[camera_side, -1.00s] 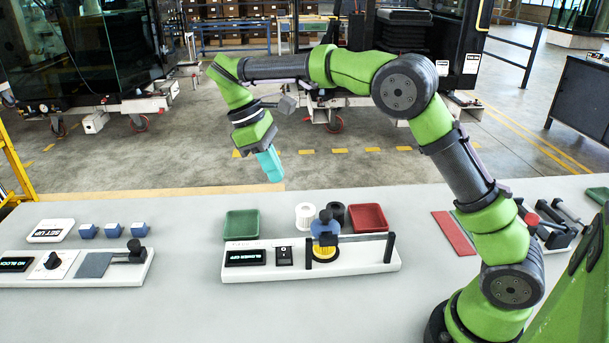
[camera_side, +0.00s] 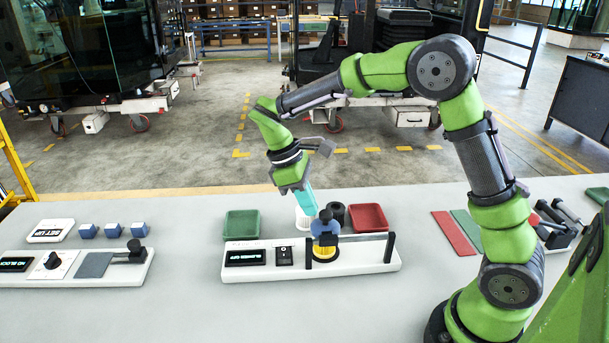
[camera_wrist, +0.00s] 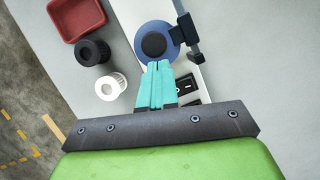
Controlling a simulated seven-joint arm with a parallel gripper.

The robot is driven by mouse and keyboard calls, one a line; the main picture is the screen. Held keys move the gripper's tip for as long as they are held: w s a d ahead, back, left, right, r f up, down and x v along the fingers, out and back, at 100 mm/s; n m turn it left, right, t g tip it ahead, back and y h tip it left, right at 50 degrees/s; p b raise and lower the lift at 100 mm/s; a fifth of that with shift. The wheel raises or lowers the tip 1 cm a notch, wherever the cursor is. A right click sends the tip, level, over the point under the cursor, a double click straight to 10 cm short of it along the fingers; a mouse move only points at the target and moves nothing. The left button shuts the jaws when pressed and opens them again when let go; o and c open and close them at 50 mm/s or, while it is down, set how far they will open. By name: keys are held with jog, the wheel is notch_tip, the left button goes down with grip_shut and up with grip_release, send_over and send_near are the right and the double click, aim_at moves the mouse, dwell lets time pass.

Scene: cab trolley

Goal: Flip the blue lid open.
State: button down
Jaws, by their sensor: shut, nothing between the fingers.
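The blue lid (camera_side: 325,228) is a round blue disc with a dark knob on top. My gripper (camera_side: 309,213) has teal fingers, shut and empty. It points down just above and to the left of the lid's knob in the side view. In the wrist view my fingertips (camera_wrist: 160,65) overlap the lid's near edge; I cannot tell whether they touch it.
A black rocker switch (camera_wrist: 187,90) and a display (camera_side: 245,257) are on the same panel. A white spool (camera_wrist: 110,87), a black spool (camera_wrist: 92,51) and a red tray (camera_wrist: 76,18) stand beside it. A green tray (camera_side: 242,224) is at the left. The front of the table is clear.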

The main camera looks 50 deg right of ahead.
jog(key=s+d, duration=0.7)
jog(key=shift+s, duration=0.1)
jog(key=w, duration=0.1)
jog(key=w+a, duration=0.2)
jog(key=shift+w, duration=0.35)
jog(key=v, duration=1)
